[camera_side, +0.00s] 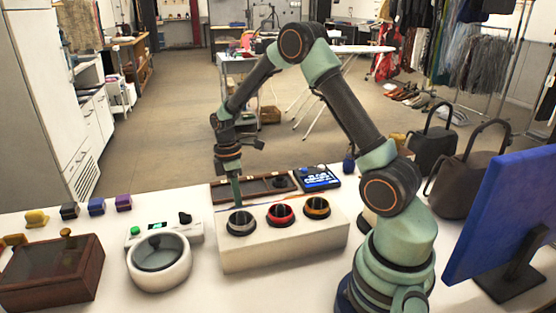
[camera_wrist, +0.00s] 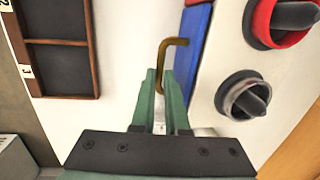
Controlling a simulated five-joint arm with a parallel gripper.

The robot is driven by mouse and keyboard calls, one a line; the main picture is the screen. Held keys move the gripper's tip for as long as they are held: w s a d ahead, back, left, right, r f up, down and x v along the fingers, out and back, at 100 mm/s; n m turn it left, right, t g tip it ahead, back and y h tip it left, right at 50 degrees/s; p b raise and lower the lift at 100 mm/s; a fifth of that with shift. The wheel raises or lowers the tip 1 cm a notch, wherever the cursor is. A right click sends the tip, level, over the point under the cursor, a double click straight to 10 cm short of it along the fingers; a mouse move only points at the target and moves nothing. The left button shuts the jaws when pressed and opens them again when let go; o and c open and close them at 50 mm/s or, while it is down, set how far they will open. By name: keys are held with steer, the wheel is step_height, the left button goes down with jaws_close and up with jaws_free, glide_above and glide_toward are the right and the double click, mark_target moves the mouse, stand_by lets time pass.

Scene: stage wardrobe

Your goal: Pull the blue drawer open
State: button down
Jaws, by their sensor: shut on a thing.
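The blue drawer (camera_wrist: 196,45) shows in the wrist view as a narrow blue strip along the side of the white knob box (camera_wrist: 226,50). A bent brass handle (camera_wrist: 171,42) stands beside the strip. My gripper (camera_wrist: 163,85) has its green fingers closed on the lower part of the handle, and its bent end sticks out beyond the tips. In the side view my gripper (camera_side: 236,190) points down behind the left end of the white box (camera_side: 285,248). The box hides the drawer and handle there. I cannot tell how far the drawer stands out.
The box has grey, red (camera_side: 280,213) and orange knobs on top. A dark wooden compartment tray (camera_side: 215,190) and a small blue-screen device (camera_side: 320,178) lie behind it. A round white dial unit (camera_side: 160,262) and a wooden case (camera_side: 52,275) stand to the left.

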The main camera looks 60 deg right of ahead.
steer(key=shift+w+d, duration=0.1)
steer(key=w+d, duration=0.7)
steer(key=w, duration=0.1)
steer(key=shift+d, duration=0.3)
steer(key=shift+r, duration=0.1)
steer(key=c, duration=1.2)
jaws_free()
steer(key=shift+s, duration=0.1)
step_height(320, 180, up, 12)
steer(key=w, duration=0.1)
steer(key=shift+w+d, duration=0.3)
steer(key=shift+w, duration=0.1)
